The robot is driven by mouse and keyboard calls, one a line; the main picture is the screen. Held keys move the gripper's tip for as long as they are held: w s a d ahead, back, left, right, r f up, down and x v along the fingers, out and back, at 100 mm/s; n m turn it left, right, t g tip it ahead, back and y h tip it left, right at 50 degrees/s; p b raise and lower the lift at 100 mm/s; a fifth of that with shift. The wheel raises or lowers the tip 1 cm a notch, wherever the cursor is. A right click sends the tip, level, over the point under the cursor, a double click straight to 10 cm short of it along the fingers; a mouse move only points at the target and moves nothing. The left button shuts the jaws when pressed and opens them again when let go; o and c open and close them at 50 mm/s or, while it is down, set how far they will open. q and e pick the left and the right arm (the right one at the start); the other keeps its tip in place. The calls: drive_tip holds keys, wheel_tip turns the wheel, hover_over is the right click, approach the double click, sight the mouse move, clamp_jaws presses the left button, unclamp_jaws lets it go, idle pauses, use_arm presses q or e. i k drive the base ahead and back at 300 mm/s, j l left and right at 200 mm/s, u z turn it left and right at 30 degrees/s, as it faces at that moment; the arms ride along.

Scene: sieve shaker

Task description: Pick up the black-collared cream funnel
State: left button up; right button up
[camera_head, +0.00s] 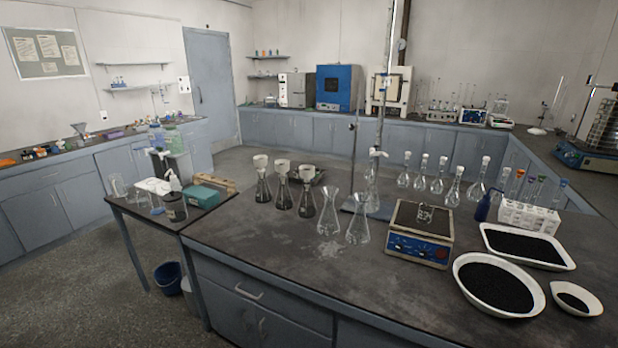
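Three cream funnels sit in the necks of three dark-bottomed conical flasks on the dark bench, left of its middle. They are the left funnel (261,161), the middle funnel (282,167) and the right funnel (307,173). They look alike at this size, and I cannot tell for sure which has a black collar. The flasks are the left flask (263,190), the middle flask (283,196) and the right flask (307,204). All three stand upright. Neither of my grippers is in view.
Two empty clear flasks (329,216) stand right of the funnels, before a burette stand (383,210). A blue hotplate (420,246) and white-rimmed trays of black grains (498,288) lie farther right. The bench's front left (262,240) is clear.

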sight(306, 172)
drive_tip(key=i+j+u, duration=0.2)
drive_tip(key=i, duration=0.2)
drive_tip(key=i+j+u, duration=0.45)
drive_tip(key=i, duration=0.35)
